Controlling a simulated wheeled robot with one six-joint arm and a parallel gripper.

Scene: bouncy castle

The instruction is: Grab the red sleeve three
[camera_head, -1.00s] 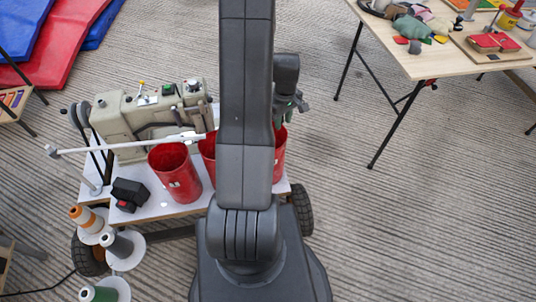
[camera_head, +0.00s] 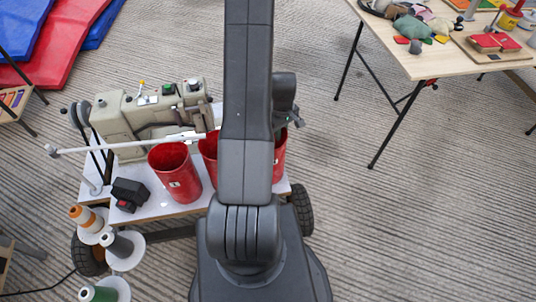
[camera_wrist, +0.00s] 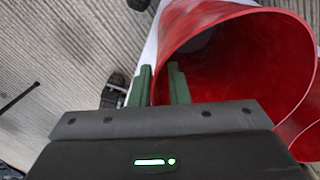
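Three red sleeves stand on the white cart top. The left one (camera_head: 175,175) carries a white label; the middle one (camera_head: 208,150) is mostly hidden by my arm. The rightmost red sleeve (camera_head: 280,157) shows only as a strip beside my arm, its label hidden. My gripper (camera_wrist: 160,70) is at the rim of this sleeve (camera_wrist: 240,65), which stands open-mouthed in the wrist view. One green finger is outside the wall and the other inside, with a small gap between them. I cannot tell whether either finger touches the wall.
Another red sleeve (camera_wrist: 308,142) stands close by in the wrist view. A beige sewing machine (camera_head: 150,115) with a pale rod sits behind the sleeves, and thread spools (camera_head: 120,245) stand at left.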

